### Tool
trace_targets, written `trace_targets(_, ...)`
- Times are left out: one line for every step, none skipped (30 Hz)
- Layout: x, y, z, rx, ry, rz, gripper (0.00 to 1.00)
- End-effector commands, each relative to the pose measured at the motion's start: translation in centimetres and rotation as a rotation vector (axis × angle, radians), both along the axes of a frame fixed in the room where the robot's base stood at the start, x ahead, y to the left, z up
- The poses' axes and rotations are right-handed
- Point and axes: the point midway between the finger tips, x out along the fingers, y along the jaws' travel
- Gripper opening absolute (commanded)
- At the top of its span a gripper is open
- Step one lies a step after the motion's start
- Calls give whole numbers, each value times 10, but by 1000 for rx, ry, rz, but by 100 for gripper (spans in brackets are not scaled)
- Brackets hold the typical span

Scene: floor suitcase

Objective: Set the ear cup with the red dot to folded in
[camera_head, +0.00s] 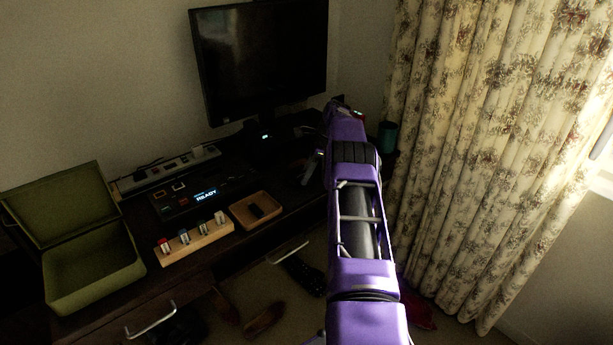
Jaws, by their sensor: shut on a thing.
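My purple arm rises through the right middle of the view and bends over the back right of the desk. My gripper (313,166) shows only in part, small and dark, just left of the arm. It is shut on a dark thing low over the desk, seemingly an ear cup, but the contact is too dim to make out. My arm hides most of that spot. I cannot make out the red dot, or whether the cup is folded in or out.
The dark desk holds an open green case (95,272), a wooden block with several coloured pegs (196,243), a small wooden tray (257,210), a device reading READY (205,194), a power strip (170,170) and a monitor (260,60). A teal cup (388,135) stands right of my arm, near the curtain (480,150).

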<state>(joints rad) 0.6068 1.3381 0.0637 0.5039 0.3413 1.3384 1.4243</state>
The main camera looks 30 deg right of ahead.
Motion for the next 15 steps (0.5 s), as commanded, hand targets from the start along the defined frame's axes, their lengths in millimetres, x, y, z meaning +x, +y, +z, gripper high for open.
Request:
trace_targets(1,-1,-2,-1,-1,14,0)
trace_targets(2,0,-2,-1,-2,24,0)
trace_targets(2,-1,-2,-1,-2,35,0)
trace_targets(2,0,-2,-1,-2,42,0)
trace_targets(2,0,-2,-2,-3,50,0)
trace_targets(2,0,-2,-1,-2,58,0)
trace_targets(2,0,-2,-1,-2,64,0)
trace_targets(2,0,-1,-1,-1,69,0)
trace_targets(2,0,-1,-1,-2,75,0)
trace_targets(2,0,-1,-2,-1,78,0)
trace_targets(1,0,-1,-1,0,83,0)
trace_targets(1,1,-1,-1,0,87,0)
trace_targets(1,1,-1,-1,0,89,0)
trace_targets(1,1,-1,-1,0,91,0)
trace_targets(1,1,0,-2,0,93,0)
